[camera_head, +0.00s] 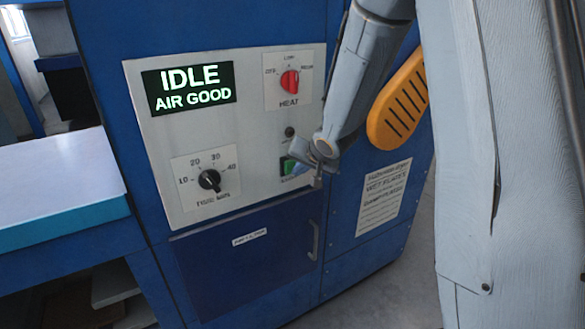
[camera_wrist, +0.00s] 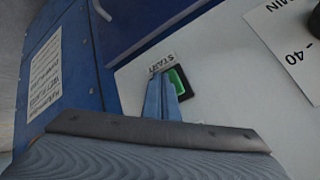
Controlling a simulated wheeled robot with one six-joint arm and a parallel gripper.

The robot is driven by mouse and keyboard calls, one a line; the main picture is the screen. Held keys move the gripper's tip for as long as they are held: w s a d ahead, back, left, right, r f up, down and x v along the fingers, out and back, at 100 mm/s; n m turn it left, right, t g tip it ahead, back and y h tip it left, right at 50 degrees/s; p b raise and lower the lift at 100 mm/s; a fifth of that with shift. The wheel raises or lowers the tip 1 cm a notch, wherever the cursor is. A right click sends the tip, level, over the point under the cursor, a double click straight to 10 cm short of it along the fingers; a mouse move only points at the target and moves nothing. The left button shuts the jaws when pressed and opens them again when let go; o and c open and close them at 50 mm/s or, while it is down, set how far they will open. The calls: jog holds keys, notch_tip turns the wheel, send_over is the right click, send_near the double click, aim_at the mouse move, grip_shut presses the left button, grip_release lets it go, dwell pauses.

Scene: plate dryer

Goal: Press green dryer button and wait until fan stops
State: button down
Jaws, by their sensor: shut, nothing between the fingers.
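The green start button (camera_head: 286,167) sits at the lower right of the dryer's white control panel (camera_head: 250,195). In the wrist view the green button (camera_wrist: 179,81) shows in a black frame beside a "START" label. My gripper (camera_head: 318,180) is shut and empty, in front of the panel's right edge by the button. In the wrist view my gripper's fingers (camera_wrist: 163,88) overlap the left side of the button. I cannot tell whether they touch it. The display (camera_head: 188,88) reads "IDLE AIR GOOD". The fan itself is not seen.
A red heat knob (camera_head: 289,82) and a black timer knob (camera_head: 209,180) are on the panel. Below is a blue door (camera_head: 250,255) with a handle. A yellow vent (camera_head: 398,105) is at right, a light-topped table (camera_head: 60,180) at left.

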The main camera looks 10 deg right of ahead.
jog(key=shift+w+a, duration=0.15)
jog(key=shift+w, duration=0.25)
dwell(0.4)
jog(key=shift+s, duration=0.1)
jog(key=shift+s+d+p, duration=0.3)
jog(key=shift+s+p, duration=0.15)
jog(key=shift+s, duration=0.3)
jog(key=shift+s+d+p, duration=0.2)
jog(key=shift+s+d, duration=0.05)
jog(key=shift+s, duration=0.55)
jog(key=shift+s+d+p, duration=0.15)
jog(key=shift+s+d, duration=0.15)
jog(key=shift+s, duration=0.5)
jog(key=shift+s+d+p, duration=0.2)
jog(key=shift+s+d, duration=0.05)
jog(key=shift+s, duration=0.55)
jog(key=s+f+n+g+h+b, duration=0.1)
jog(key=s+n+g+b, duration=0.2)
jog(key=s, duration=2)
jog(key=n+g, duration=0.2)
jog(key=g, duration=0.2)
jog(key=shift+a+f+h, duration=0.4)
